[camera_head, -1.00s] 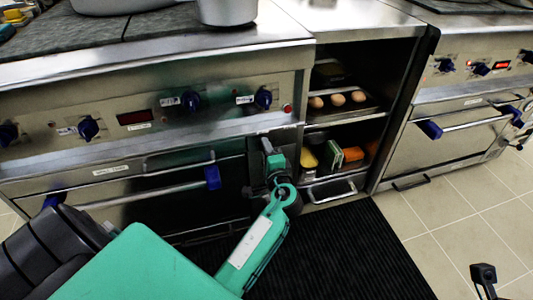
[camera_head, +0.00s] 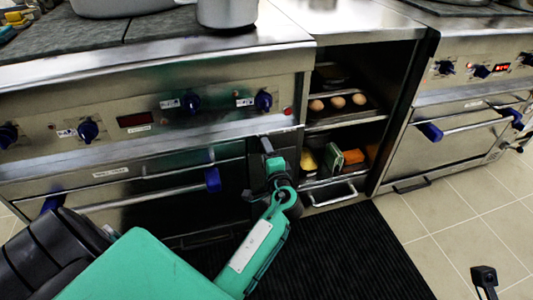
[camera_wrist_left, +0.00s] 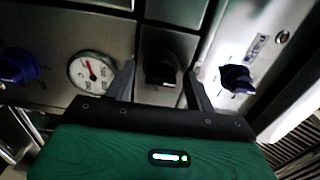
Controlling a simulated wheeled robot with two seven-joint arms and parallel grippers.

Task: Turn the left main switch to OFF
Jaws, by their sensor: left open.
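In the left wrist view a black switch knob (camera_wrist_left: 161,70) sits on a dark panel section, between a round white gauge and a blue knob. I take it for the main switch; its OFF mark is not readable. My left gripper (camera_wrist_left: 158,82) is open, with one finger on each side of the knob in the picture. I cannot tell whether the fingers touch it. In the head view my left gripper (camera_head: 270,153) reaches the stove front just left of the open shelf, and it hides the switch there. My right gripper does not show.
The stove front has blue knobs (camera_head: 264,100) above and an oven handle (camera_head: 150,192) to the left. The gauge (camera_wrist_left: 90,72) and another blue knob (camera_wrist_left: 237,79) flank the switch. An open shelf (camera_head: 345,120) with eggs stands to the right. A black mat (camera_head: 345,255) covers the floor.

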